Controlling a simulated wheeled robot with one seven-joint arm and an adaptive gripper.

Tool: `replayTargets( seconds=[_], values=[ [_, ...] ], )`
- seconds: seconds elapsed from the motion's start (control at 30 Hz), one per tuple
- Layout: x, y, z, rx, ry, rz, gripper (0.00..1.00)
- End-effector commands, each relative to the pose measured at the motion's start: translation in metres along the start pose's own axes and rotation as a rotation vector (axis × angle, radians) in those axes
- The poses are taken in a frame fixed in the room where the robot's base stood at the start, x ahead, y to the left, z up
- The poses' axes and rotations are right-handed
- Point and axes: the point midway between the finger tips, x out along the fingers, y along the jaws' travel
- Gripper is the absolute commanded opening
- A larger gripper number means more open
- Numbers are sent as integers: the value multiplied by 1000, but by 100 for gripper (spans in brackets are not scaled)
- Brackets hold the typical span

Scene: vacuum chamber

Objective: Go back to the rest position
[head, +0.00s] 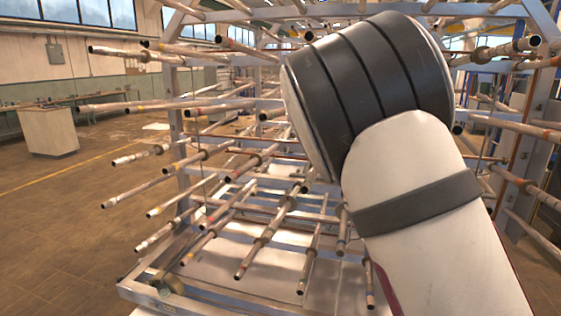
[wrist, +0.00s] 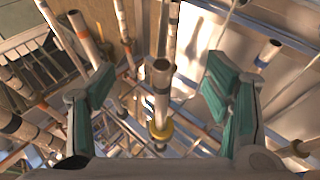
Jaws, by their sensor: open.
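My gripper (wrist: 158,105) shows in the wrist view with its two green-padded fingers spread wide apart. A pale pipe (wrist: 160,85) with an open end and a yellow ring stands between the fingers in the picture; neither finger appears to touch it. In the head view my white and black arm fills the right half and hides part of the rack. My gripper does not show in the head view.
A metal rack (head: 180,180) with many protruding pipes (head: 265,235) stands ahead, close around my arm. More pipes (wrist: 85,40) surround the fingers in the wrist view. A white cabinet (head: 48,132) stands at far left. The floor (head: 60,230) at left is clear.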

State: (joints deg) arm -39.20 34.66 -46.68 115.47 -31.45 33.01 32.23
Motion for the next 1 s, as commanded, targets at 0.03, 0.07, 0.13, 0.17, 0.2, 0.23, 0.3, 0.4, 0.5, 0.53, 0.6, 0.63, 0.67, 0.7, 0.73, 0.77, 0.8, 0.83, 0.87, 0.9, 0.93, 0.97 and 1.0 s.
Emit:
replayTargets(
  seconds=[0.03, 0.07, 0.13, 0.17, 0.2, 0.23, 0.3, 0.4, 0.5, 0.53, 0.6, 0.63, 0.67, 0.7, 0.73, 0.77, 0.8, 0.83, 0.87, 0.9, 0.93, 0.97, 1.0],
  values=[
    [-4, 2, 6, 16, -12, -34, 71],
    [-6, 3, 10, 23, -20, -55, 71],
    [-14, 4, 21, 42, -38, -113, 71],
    [-18, 5, 26, 52, -47, -141, 71],
    [-25, 6, 33, 63, -55, -181, 71],
    [-31, 7, 38, 71, -61, -211, 71],
    [-46, 10, 50, 87, -70, -279, 71],
    [-68, 14, 66, 103, -71, -371, 71],
    [-93, 20, 83, 115, -59, -454, 71],
    [-101, 22, 88, 118, -54, -478, 71],
    [-119, 27, 100, 122, -36, -529, 71],
    [-126, 29, 105, 122, -27, -549, 71],
    [-134, 31, 110, 123, -17, -569, 71],
    [-144, 34, 118, 123, -3, -592, 71],
    [-152, 36, 123, 122, 10, -610, 71],
    [-160, 39, 129, 122, 22, -625, 71],
    [-169, 42, 137, 120, 40, -644, 71],
    [-177, 43, 144, 118, 53, -656, 71],
    [-184, 45, 150, 115, 68, -669, 71],
    [-193, 48, 158, 113, 89, -682, 71],
    [-200, 49, 165, 110, 103, -691, 71],
    [-206, 51, 171, 107, 119, -698, 71],
    [-214, 52, 180, 101, 140, -706, 71]
  ],
)
